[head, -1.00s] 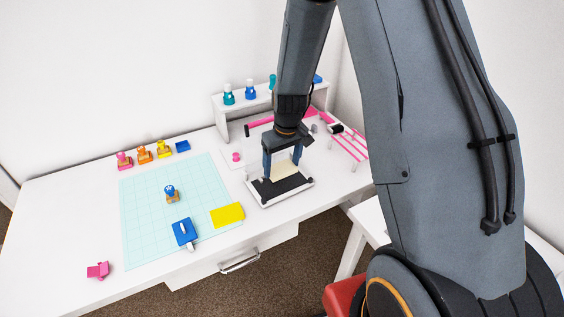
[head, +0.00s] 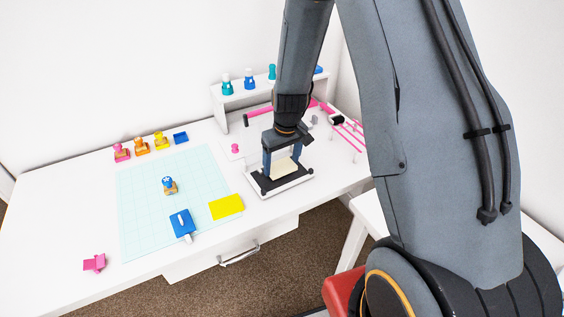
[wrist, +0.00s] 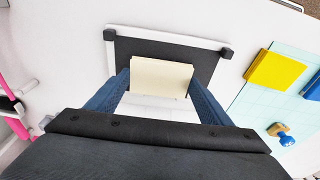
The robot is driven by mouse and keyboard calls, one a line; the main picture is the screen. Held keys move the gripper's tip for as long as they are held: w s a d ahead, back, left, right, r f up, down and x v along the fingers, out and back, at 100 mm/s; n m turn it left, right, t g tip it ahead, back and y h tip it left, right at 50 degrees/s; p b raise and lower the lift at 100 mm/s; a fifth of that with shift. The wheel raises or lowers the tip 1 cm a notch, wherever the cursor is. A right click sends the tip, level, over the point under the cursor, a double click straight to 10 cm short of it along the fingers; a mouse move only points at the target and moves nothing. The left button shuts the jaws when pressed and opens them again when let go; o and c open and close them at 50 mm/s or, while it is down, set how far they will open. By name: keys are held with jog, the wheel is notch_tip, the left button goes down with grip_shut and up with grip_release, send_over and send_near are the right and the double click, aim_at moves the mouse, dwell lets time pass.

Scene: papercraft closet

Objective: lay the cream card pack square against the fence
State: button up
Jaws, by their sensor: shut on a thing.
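The cream card pack (head: 284,166) is held between the two fingers of my gripper (head: 283,164). In the wrist view the pack (wrist: 161,77) spans the gap between the blue-grey fingers (wrist: 158,94). The pack is over a dark bed (head: 269,186) with a white rim. In the wrist view a white strip (wrist: 165,38), apparently the fence, runs along the bed's far side between two black corner blocks. A band of dark bed shows between the pack and this strip. I cannot tell whether the pack touches the bed.
A yellow pad (head: 226,207), a blue tool (head: 182,224) and a blue-topped stamp (head: 169,185) are on or by the pale cutting mat (head: 140,215) at left. A white shelf with bottles (head: 230,102) stands behind. Pink rails (head: 346,134) are at right.

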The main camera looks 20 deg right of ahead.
aim_at(284, 169)
jog(key=shift+f+b, duration=0.3)
jog(key=shift+f, duration=0.2)
jog(key=o, duration=1.1)
jog(key=shift+o, duration=0.2)
jog(key=shift+r, duration=0.1)
jog(key=r, duration=0.4)
jog(key=r+b, duration=0.1)
jog(key=r, duration=0.1)
jog(key=shift+s+d, duration=0.1)
jog(key=shift+s, duration=0.3)
jog(key=shift+s+r, duration=0.15)
jog(key=shift+r, duration=0.6)
jog(key=shift+s, duration=0.1)
jog(key=s+r+m, duration=0.1)
jog(key=s+r, duration=0.2)
jog(key=s, duration=0.6)
jog(key=s+r+m, duration=0.1)
jog(key=s+r, duration=0.3)
jog(key=s, duration=0.6)
jog(key=shift+s+m+g, duration=0.15)
jog(key=shift+m+g, duration=0.25)
